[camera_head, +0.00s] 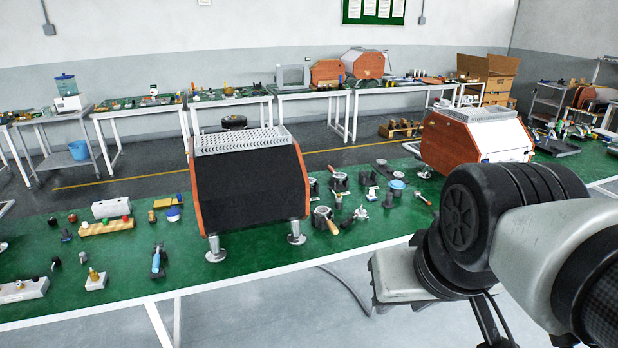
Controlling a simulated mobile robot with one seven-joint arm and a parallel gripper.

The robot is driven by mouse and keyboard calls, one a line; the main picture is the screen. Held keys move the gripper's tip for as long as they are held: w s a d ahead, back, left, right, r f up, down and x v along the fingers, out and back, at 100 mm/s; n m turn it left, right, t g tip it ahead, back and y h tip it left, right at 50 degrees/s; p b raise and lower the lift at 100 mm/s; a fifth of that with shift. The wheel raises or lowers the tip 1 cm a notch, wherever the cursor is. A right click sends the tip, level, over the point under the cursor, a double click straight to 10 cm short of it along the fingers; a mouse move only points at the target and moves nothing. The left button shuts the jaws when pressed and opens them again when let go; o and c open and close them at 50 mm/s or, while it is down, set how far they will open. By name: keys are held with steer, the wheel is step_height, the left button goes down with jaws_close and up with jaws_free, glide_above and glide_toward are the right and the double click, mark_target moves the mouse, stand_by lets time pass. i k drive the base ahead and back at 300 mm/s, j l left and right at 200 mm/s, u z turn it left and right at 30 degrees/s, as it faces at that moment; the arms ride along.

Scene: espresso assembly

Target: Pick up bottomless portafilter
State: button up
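A portafilter with a round metal head (322,212) and a short wooden handle lies on the green table (262,262), just right of the espresso machine with the black front (250,188). At this size I cannot tell whether its basket is bottomless. Another round metal piece with dark parts (340,182) sits a little behind it; its exact kind is unclear. My arm fills the lower right, apart from these parts. My gripper is not visible in this view.
A second espresso machine (500,140) stands behind my arm at the right. A blue-topped round part (397,185) and several small parts lie between the machines. A wooden block with coloured knobs (105,228) is at the left. The table's front edge is largely clear.

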mark_target(333, 229)
steer(key=i+l, duration=0.15)
steer(key=i, duration=0.3)
steer(key=i+l, duration=0.2)
steer(key=i, duration=0.3)
steer(key=i+l, duration=0.15)
steer(key=i, duration=0.3)
steer(key=i+l, duration=0.15)
steer(key=i, duration=0.35)
steer(key=i+l, duration=0.15)
steer(key=i, duration=0.3)
